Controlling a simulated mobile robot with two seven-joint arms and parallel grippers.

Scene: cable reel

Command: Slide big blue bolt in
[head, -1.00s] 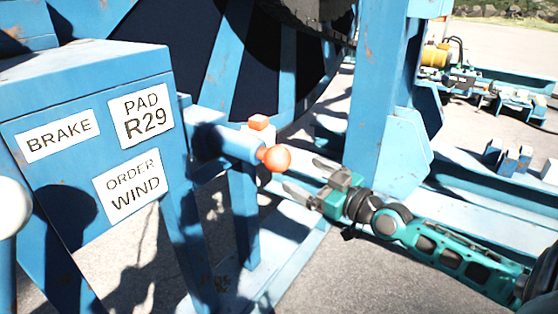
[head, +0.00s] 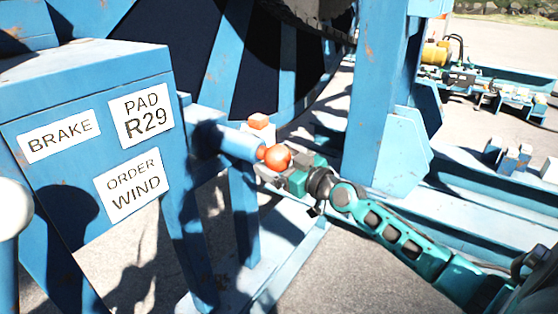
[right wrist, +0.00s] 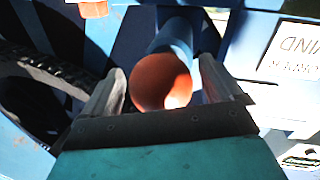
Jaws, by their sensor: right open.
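The big blue bolt (head: 240,143) is a blue cylinder that sticks out to the right beside the blue cabinet. It ends in an orange ball knob (head: 278,157), and an orange block (head: 259,121) sits just above and behind it. My right gripper (head: 272,172) is at the knob, partly hidden behind it in the head view. In the right wrist view the open fingers (right wrist: 170,88) stand on either side of the orange knob (right wrist: 160,82), with the blue bolt (right wrist: 176,38) beyond it. A gap shows on the right side; contact on the left is unclear. My left gripper is not in view.
The blue cabinet (head: 90,75) with BRAKE, PAD R29 and ORDER WIND labels stands at left. The large reel (head: 290,60) is behind the bolt. A thick blue post (head: 375,110) rises right of the gripper. Blue rails (head: 460,190) run along the floor.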

